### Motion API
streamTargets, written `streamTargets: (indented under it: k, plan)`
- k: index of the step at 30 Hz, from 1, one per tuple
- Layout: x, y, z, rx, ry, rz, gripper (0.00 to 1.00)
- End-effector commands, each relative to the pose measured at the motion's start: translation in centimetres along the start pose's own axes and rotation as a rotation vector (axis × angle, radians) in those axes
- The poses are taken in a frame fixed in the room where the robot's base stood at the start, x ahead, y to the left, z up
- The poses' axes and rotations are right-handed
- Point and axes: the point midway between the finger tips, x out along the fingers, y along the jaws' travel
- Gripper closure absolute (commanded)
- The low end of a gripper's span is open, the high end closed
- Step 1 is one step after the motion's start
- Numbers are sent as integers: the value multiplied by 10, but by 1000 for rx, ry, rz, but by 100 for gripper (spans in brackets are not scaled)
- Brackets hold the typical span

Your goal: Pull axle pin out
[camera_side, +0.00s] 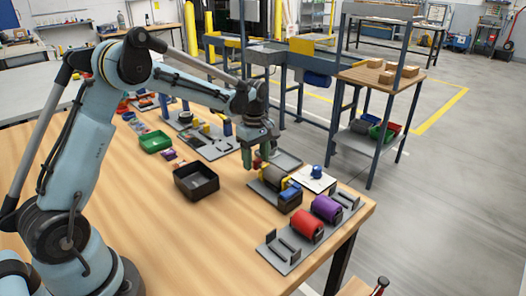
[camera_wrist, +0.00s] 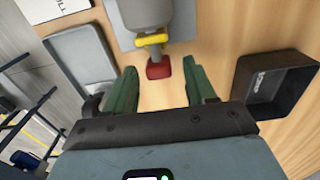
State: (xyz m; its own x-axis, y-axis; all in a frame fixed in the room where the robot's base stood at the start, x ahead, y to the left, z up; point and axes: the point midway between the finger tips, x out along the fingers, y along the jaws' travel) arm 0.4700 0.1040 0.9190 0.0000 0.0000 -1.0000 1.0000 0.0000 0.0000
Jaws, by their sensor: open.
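The axle pin shows its red head (camera_wrist: 158,71) and a grey shaft in the wrist view, running into a yellow bracket (camera_wrist: 152,39) at the end of a grey roller (camera_wrist: 145,12). In the side view the red head (camera_side: 257,163) is partly hidden by my gripper. The grey roller (camera_side: 274,177) lies in its stand on the table. My gripper (camera_wrist: 161,84) is open, with its green fingers on either side of the red head and clear gaps to both. In the side view my gripper (camera_side: 255,160) points down at the roller's far-left end.
A black bin (camera_side: 196,184) stands left of the roller stand. A grey tray (camera_side: 287,160) and a white card with a blue part (camera_side: 316,173) lie behind it. A rack with red (camera_side: 306,226) and purple (camera_side: 326,208) rollers is near the table's right edge. Front-left wood is clear.

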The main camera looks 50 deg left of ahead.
Motion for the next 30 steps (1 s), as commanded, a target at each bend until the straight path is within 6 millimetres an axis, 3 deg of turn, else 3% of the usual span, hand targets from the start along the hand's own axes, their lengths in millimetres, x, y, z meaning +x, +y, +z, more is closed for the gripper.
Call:
streamTargets:
  k: [5,16,24,30]
  plan:
    - [0,0,0,0,0,0,45]
    - [0,0,0,0,0,0,100]
    - [0,0,-4,-1,0,-1,100]
    - [0,0,-45,-7,0,-1,100]
